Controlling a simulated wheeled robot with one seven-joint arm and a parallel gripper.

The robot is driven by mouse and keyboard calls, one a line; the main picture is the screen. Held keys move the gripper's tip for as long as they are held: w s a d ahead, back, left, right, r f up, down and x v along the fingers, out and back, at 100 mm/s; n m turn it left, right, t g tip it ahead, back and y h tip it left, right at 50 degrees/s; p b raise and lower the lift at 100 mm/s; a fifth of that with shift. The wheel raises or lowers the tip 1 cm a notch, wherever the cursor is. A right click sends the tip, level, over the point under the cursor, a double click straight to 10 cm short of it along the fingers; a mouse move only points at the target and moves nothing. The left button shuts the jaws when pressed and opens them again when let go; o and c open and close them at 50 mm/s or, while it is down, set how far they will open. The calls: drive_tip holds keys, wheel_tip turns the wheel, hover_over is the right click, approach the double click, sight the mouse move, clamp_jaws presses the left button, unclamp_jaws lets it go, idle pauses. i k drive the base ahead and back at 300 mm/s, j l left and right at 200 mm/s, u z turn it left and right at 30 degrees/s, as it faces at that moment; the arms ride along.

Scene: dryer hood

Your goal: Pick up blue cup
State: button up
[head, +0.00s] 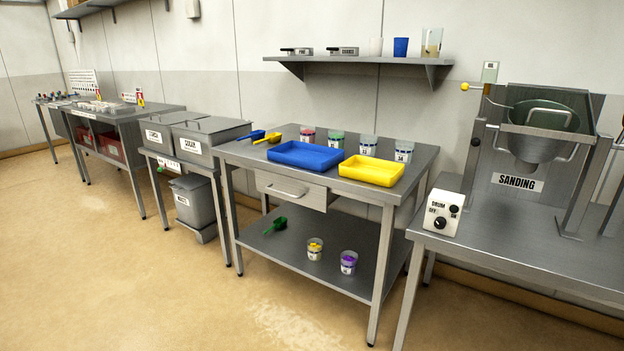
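A solid blue cup (401,47) stands upright on the grey wall shelf (350,61) above the middle table. A whitish cup (376,47) stands just to its left, and a clear container with tan contents (432,43) stands to its right. The three look apart from each other. My gripper is not in this view, so I cannot see whether it is open or shut.
The middle table (424,158) below the shelf holds a blue tray (305,155), a yellow tray (371,171), scoops and several labelled cups. A sanding drum station (540,120) with a control box (443,213) stands at right. The floor (150,290) in front is clear.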

sight(400, 45)
drive_tip(key=i+j+u, duration=0.1)
drive_tip(key=i+u, duration=0.15)
drive_tip(key=i, duration=0.7)
drive_tip(key=i+l+u, duration=0.1)
drive_tip(key=i+u, duration=0.15)
drive_tip(key=i, duration=0.7)
drive_tip(key=i+j+z, duration=1.3)
drive_tip(key=j, duration=0.35)
drive_tip(key=i, duration=0.05)
